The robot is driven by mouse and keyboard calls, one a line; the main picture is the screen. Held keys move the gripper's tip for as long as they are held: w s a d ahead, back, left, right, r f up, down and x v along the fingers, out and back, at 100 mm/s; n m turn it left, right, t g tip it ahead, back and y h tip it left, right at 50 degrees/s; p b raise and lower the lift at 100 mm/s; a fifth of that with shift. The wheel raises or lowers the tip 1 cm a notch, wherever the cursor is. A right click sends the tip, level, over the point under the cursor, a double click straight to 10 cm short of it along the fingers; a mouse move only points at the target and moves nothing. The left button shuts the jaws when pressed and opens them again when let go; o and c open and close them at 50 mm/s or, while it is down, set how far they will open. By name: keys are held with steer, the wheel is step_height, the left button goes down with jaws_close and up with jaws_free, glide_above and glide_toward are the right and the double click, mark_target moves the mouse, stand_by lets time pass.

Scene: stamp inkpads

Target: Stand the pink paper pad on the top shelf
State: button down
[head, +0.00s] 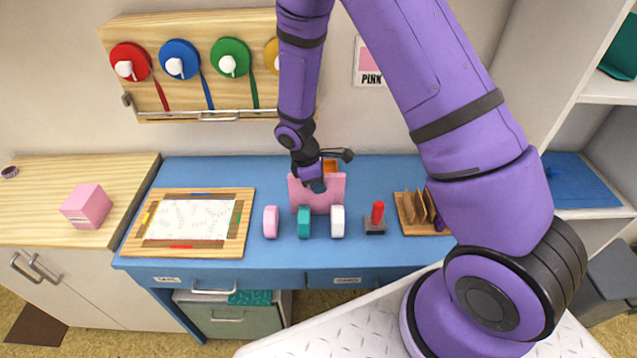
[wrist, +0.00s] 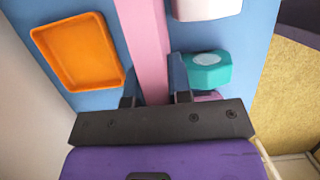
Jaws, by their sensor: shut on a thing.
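The pink paper pad (head: 331,193) is upright on or just above the blue desk, behind the row of small blocks. My gripper (head: 316,184) reaches down from above and is shut on the pad near its left part in the head view. In the wrist view the pad (wrist: 147,45) is a pink strip running between the two fingers of my gripper (wrist: 155,88). Whether the pad's lower edge touches the desk cannot be told. The shelf unit (head: 606,92) stands at the right edge of the head view, partly cut off, with a teal item on an upper board.
Pink (head: 270,222), teal (head: 304,222) and white (head: 337,222) blocks stand close in front of the pad. An orange tray (wrist: 77,50) lies behind it. A red-handled stamp (head: 376,215) and wooden rack (head: 415,212) are to the right. A framed sheet (head: 190,220) lies left.

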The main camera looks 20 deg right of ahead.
steer(key=shift+f, duration=0.15)
steer(key=c, duration=1.1)
jaws_free()
steer(key=shift+o, duration=0.2)
